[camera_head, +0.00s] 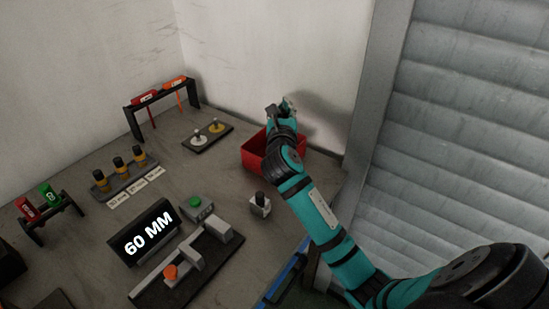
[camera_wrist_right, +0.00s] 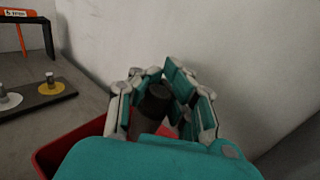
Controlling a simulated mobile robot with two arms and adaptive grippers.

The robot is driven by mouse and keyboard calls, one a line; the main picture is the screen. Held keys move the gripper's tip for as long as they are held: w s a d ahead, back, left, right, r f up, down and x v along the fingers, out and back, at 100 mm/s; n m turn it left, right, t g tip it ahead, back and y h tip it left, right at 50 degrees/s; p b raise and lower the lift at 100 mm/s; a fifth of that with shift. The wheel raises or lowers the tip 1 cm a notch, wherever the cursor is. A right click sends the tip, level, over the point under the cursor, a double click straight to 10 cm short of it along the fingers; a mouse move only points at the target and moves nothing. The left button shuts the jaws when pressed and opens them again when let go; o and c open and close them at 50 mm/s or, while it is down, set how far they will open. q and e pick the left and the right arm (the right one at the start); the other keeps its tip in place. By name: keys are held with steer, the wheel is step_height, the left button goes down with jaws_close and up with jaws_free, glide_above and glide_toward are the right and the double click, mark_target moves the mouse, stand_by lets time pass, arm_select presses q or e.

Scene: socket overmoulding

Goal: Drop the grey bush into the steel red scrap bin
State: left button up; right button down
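The steel red scrap bin (camera_head: 253,158) stands on the bench near the back wall. Part of its red wall also shows in the right wrist view (camera_wrist_right: 50,160). My right gripper (camera_head: 281,106) is above the bin, and its arm hides part of the bin. In the right wrist view, the grey bush (camera_wrist_right: 153,104), a dark grey cylinder, is between the fingers of the right gripper (camera_wrist_right: 156,88). The fingers appear shut on it. The bush's lower end is hidden by the gripper body. My left gripper is not in view.
A plate with two small pegs (camera_head: 208,138) lies left of the bin. A tool rack (camera_head: 160,106) stands by the wall. A "60 MM" display (camera_head: 147,232), a fixture with an orange knob (camera_head: 188,262) and a small block with a black top (camera_head: 260,205) are nearer me.

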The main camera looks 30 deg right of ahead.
steer(key=shift+r, duration=0.1)
steer(key=c, duration=1.4)
jaws_free()
steer(key=shift+o, duration=0.2)
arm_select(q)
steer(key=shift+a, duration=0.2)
arm_select(e)
steer(key=v, duration=1.2)
